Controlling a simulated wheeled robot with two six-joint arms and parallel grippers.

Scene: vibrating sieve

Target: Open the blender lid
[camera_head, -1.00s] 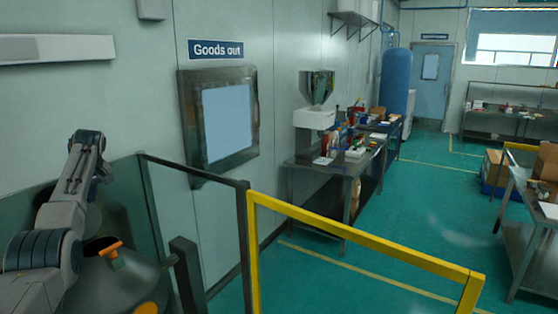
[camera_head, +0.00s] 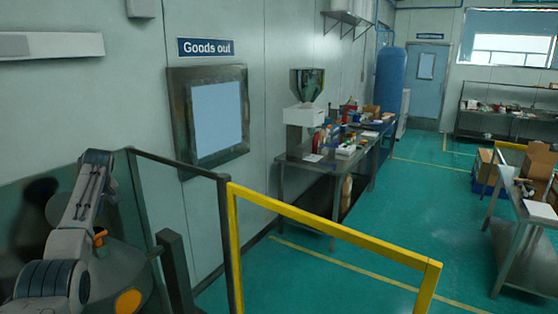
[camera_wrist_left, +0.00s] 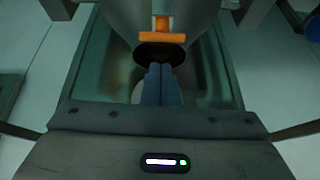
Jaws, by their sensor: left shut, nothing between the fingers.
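The blender is a dark grey rounded metal vessel (camera_head: 108,275) at the lower left of the head view. It has an orange handle (camera_head: 100,238), partly behind my left arm, and an orange round part (camera_head: 128,300) lower down. In the left wrist view the orange T-shaped handle (camera_wrist_left: 162,37) sits on the grey metal surface, just above a dark round opening (camera_wrist_left: 150,52). My left gripper (camera_wrist_left: 161,68) is shut and empty, its fingertips overlapping the opening's near edge in the picture. I cannot tell whether they touch it. My right gripper is not in view.
A dark frame with clear panels (camera_head: 150,200) stands around the vessel. A yellow rail (camera_head: 330,232) crosses the front, with green floor beyond. A steel bench (camera_head: 318,163) with a hopper machine (camera_head: 305,110) stands along the wall.

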